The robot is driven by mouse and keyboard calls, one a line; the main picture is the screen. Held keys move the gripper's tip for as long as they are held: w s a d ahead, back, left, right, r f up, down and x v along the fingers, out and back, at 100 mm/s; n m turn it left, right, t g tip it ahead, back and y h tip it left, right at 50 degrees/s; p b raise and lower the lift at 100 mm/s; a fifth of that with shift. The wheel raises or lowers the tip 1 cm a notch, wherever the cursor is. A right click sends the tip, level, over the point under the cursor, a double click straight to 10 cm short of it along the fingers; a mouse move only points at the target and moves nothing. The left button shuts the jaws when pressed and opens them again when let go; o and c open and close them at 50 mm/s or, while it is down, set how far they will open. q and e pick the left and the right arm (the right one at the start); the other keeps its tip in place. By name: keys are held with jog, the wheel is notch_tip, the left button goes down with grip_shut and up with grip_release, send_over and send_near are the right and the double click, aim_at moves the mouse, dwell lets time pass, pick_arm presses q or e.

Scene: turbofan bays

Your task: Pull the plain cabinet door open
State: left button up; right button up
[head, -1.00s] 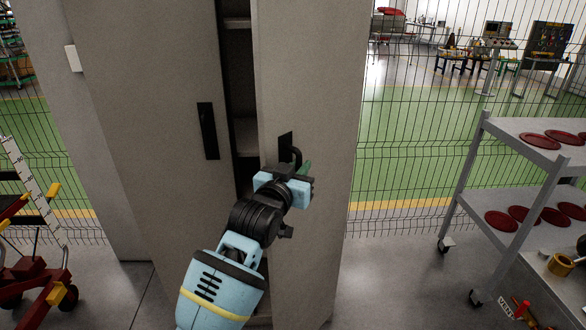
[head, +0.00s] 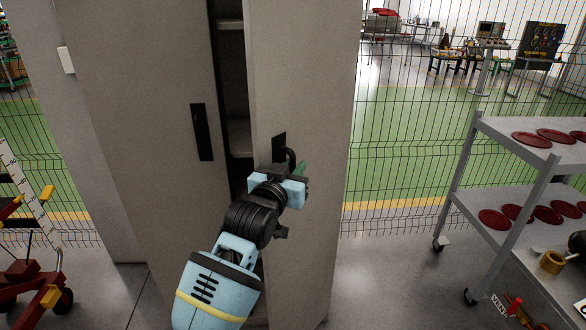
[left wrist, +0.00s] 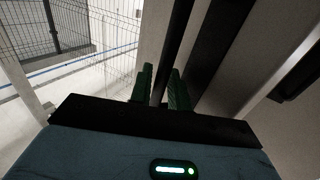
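The tall grey cabinet has a left door (head: 140,100) and a right door (head: 310,80), each with a black handle. The right door stands ajar, with a dark gap and shelves (head: 237,135) showing between the doors. I cannot tell which door is the plain one. My left gripper (head: 292,168) is at the right door's handle (head: 280,146). In the left wrist view its green fingers (left wrist: 162,88) lie on both sides of the dark handle bar (left wrist: 173,45) and look closed on it. My right gripper is not in view.
A grey shelf cart (head: 540,180) with red plates stands at the right. A red and yellow wheeled stand (head: 30,275) is at the left. A wire fence (head: 405,140) runs behind the cabinet. Bare floor (head: 385,280) lies between cabinet and cart.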

pick_arm(q)
jog(key=v, duration=0.7)
jog(key=shift+s+a, duration=0.15)
jog(key=shift+s, duration=0.25)
